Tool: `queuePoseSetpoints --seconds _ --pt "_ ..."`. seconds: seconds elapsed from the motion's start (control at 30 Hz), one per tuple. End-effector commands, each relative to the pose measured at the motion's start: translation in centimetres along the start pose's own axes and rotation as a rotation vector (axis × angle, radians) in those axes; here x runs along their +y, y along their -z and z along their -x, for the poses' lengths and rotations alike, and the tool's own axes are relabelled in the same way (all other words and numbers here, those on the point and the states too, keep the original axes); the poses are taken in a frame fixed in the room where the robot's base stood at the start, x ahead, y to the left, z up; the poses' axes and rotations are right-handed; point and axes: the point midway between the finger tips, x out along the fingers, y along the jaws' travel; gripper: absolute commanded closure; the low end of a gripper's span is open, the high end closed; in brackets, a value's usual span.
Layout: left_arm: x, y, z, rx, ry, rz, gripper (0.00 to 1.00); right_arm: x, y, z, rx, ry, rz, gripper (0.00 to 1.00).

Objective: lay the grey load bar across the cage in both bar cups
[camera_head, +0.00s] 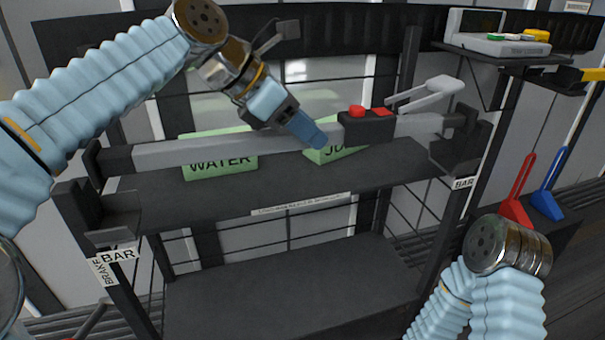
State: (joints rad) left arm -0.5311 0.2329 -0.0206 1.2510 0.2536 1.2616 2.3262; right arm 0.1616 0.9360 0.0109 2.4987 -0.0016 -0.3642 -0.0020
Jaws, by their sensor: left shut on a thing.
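The grey load bar (215,149) spans the cage from side to side, with dark end caps and a black block with red buttons (366,122) and a pale lever. My left gripper (312,133) is shut on the bar near its middle, left of the block; its fingertips hide part of the bar. The left bar cup (108,212) shows below the bar's left end, with a gap between them. The right bar cup (460,152) is just under the right end; I cannot tell whether they touch. My right gripper is out of view; only my right arm shows.
Green WATER (222,170) and JUICE (326,154) boxes stand on the cage's upper shelf (270,190), behind and below the bar. A side shelf (500,48) holds a grey device at upper right. Red (518,195) and blue (549,190) handled tools stand at right.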

Motion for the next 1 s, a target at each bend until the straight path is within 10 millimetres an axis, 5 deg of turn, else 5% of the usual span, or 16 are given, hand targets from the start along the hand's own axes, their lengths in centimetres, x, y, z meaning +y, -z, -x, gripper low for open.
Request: queuePoseSetpoints --seconds 0.6,0.97,1.0 --pt "0.0 5.2 -5.2 -0.004 -0.002 -0.001 1.00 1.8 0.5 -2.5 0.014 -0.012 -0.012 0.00" --pt "0.0 5.5 -5.5 0.000 0.000 -0.001 1.00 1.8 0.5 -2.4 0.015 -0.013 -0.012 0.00" --pt "0.0 5.7 -5.6 0.004 0.002 0.000 0.62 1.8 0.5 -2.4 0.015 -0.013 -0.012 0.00"
